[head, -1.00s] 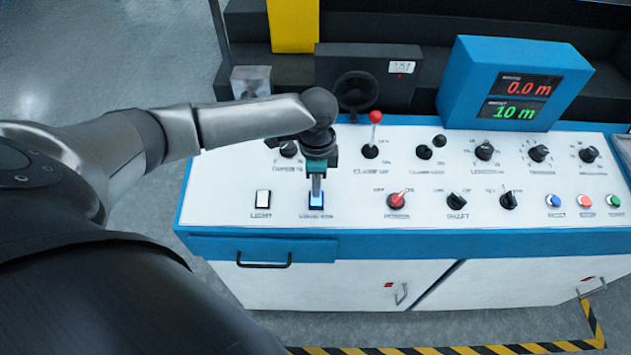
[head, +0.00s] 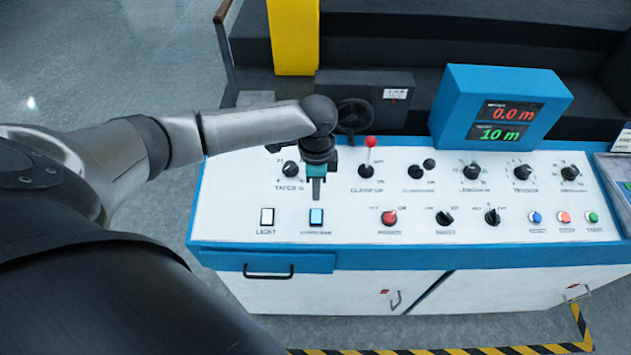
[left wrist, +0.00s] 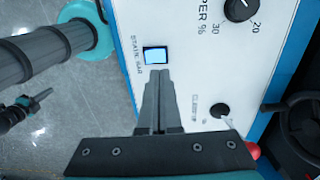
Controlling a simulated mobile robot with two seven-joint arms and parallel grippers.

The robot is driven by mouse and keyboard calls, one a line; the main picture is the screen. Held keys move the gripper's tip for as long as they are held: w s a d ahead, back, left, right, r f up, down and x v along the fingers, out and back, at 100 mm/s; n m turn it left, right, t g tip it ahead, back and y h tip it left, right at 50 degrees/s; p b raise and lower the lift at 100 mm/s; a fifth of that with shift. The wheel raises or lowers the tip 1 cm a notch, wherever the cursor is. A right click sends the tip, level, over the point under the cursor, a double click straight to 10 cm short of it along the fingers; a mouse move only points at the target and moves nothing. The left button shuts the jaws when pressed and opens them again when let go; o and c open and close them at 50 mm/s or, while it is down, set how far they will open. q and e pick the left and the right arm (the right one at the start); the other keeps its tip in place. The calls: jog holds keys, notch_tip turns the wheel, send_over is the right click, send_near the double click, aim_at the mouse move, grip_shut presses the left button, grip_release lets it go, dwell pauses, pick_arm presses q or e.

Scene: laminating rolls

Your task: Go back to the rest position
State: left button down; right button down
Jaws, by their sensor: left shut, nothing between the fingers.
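My left gripper (head: 316,192) hangs over the white control panel (head: 350,225) in the head view. Its fingers are shut with nothing between them and point down. In the head view the tips are just above the lit blue switch (head: 316,216). The left wrist view shows the closed fingertips (left wrist: 160,76) beside the lit switch (left wrist: 155,56), labelled like "stain bar", and its face is uncovered. A gap seems to lie between tips and switch; its height is hard to judge. I cannot make out my right gripper in the head view.
A red-topped lever (head: 370,145) stands right of my left gripper, with a black handwheel (head: 355,115) behind it. Several knobs and buttons line the panel. A blue display box (head: 500,105) reads 0.0 m and 10 m. A yellow post (head: 293,38) rises behind.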

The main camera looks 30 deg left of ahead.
pick_arm(q)
jog(key=shift+r, duration=0.15)
dwell(0.3)
jog(key=s+d+n+t+h, duration=0.1)
jog(key=s+d, duration=0.4)
jog(key=d, duration=0.3)
jog(key=s+d+n+t+h, duration=0.1)
jog(key=s+d+h, duration=0.1)
jog(key=s+d, duration=0.35)
jog(key=s+a+r+n+t+y, duration=0.25)
jog(key=s+a+r+n, duration=0.2)
jog(key=s+n, duration=0.25)
notch_tip(320, 180, down, 32)
jog(key=s+a+g+b, duration=0.1)
jog(key=s+g+b, duration=0.1)
jog(key=b, duration=0.9)
jog(key=s+a+f+b, duration=0.1)
jog(key=s+f+b, duration=0.4)
jog(key=s+f, duration=0.3)
jog(key=s+a+f+g+b, duration=0.1)
jog(key=s+f+b, duration=0.4)
jog(key=f, duration=1.2)
jog(key=s+a, duration=0.1)
jog(key=s, duration=0.1)
jog(key=shift+s+f, duration=0.25)
jog(key=shift+s, duration=0.15)
